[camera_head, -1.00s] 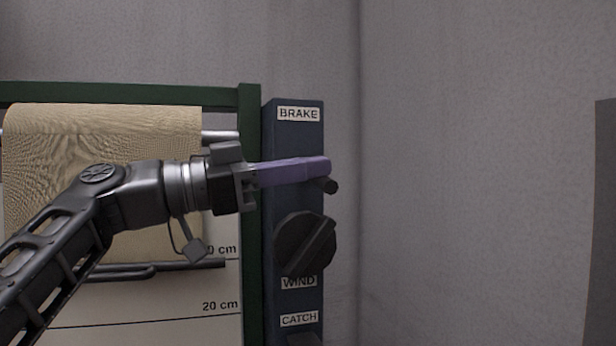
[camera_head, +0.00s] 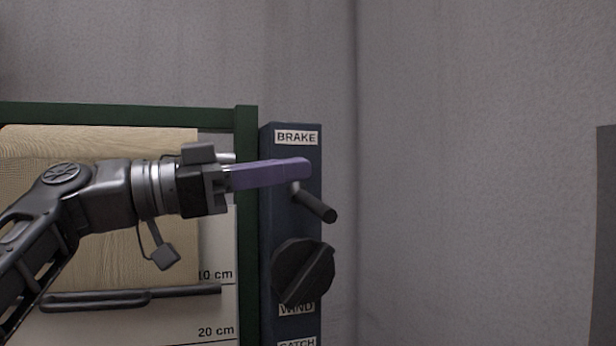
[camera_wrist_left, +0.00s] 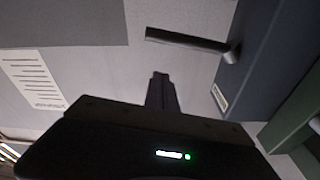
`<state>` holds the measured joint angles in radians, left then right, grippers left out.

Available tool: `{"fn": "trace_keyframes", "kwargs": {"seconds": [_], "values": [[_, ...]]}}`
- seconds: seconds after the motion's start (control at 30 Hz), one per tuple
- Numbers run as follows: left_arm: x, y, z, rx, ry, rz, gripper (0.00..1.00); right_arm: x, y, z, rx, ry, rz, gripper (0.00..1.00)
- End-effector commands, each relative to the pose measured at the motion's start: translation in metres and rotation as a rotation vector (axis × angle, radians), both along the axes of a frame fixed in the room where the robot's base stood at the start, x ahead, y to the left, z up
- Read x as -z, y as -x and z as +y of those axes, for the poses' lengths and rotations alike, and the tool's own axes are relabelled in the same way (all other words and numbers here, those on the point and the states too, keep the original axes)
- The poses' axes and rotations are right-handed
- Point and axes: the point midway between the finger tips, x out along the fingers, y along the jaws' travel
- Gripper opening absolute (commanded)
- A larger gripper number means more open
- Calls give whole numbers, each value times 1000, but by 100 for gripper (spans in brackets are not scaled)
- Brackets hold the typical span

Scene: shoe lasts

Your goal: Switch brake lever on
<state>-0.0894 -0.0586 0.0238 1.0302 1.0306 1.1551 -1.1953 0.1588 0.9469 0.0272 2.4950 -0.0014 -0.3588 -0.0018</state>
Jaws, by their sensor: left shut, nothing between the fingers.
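The brake lever (camera_head: 316,206) is a dark rod on the blue panel (camera_head: 279,220), under the BRAKE label (camera_head: 296,138). In the head view it slants down to the right. My left gripper (camera_head: 306,166) has purple fingers, shut and empty, in front of the panel just above the lever's base, which it partly overlaps in the picture. In the left wrist view the lever (camera_wrist_left: 188,40) sticks out from the panel beyond the shut fingertips (camera_wrist_left: 160,78), with a visible gap between them. My right gripper is in neither view.
A black WIND knob (camera_head: 302,270) sits below the lever, and a CATCH label (camera_head: 297,342) is lower still. A green frame (camera_head: 246,200) with a roll of tan material (camera_head: 110,140) stands left of the panel. The space right of the panel is open before a grey wall.

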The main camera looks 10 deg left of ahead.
Motion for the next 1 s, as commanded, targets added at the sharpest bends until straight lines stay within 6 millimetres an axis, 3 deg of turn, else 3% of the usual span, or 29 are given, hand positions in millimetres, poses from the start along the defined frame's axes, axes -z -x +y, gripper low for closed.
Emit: {"fn": "trace_keyframes", "kwargs": {"seconds": [0.1,0.33,1.0], "values": [[5,14,23,-4,1,-2,0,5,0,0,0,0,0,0],[8,30,50,-1,1,-2,0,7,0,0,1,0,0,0],[8,34,55,0,1,-2,0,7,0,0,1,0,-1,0]]}}
